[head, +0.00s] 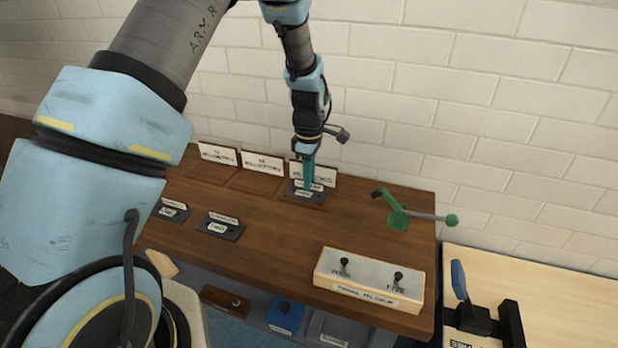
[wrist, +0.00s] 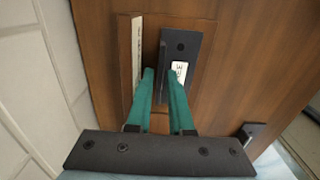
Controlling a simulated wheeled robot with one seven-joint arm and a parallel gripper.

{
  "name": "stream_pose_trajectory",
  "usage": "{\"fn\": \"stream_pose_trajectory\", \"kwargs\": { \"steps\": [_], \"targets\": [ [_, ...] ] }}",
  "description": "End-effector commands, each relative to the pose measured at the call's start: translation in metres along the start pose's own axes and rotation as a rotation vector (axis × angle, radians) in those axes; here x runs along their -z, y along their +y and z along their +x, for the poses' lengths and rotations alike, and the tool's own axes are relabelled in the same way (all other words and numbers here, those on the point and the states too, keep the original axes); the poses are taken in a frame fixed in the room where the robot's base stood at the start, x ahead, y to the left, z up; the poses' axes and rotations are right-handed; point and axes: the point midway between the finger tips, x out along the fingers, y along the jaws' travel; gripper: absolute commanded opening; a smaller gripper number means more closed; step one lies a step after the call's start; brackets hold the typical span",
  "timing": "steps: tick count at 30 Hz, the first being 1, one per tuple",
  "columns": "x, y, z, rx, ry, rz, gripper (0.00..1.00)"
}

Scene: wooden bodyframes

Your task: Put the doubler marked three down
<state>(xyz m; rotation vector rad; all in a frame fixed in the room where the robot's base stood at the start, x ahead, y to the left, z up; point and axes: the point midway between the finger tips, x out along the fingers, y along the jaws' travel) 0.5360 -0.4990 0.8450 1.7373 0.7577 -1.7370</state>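A dark flat doubler (head: 317,199) lies at the back right of the wooden bench, in front of the rightmost standing sign (head: 326,178). In the wrist view the dark plate (wrist: 181,44) has a hole near its end and a white label that seems to end in "EE", partly hidden by a finger. My gripper (head: 307,187) points down over this plate. Contact with the plate is unclear.
Two dark plates, labelled one (head: 170,210) and two (head: 221,227), lie on the bench's left. Two more signs (head: 218,154) (head: 262,162) stand behind. A white block (head: 368,279) with black knobs and a green tool (head: 398,214) occupy the right. The bench middle (head: 280,235) is clear.

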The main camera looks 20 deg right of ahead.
Motion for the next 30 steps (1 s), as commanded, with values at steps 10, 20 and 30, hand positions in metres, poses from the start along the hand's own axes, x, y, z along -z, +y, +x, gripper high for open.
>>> {"fn": "stream_pose_trajectory", "kwargs": {
  "steps": [10, 20, 30],
  "targets": [
    [0.0, 0.001, -0.007, -0.002, 0.0, 0.0, 0.2],
    [0.0, 0.001, -0.069, -0.006, 0.0, 0.001, 0.2],
    [0.0, 0.0, -0.118, -0.001, 0.0, 0.0, 0.2]
  ]
}}
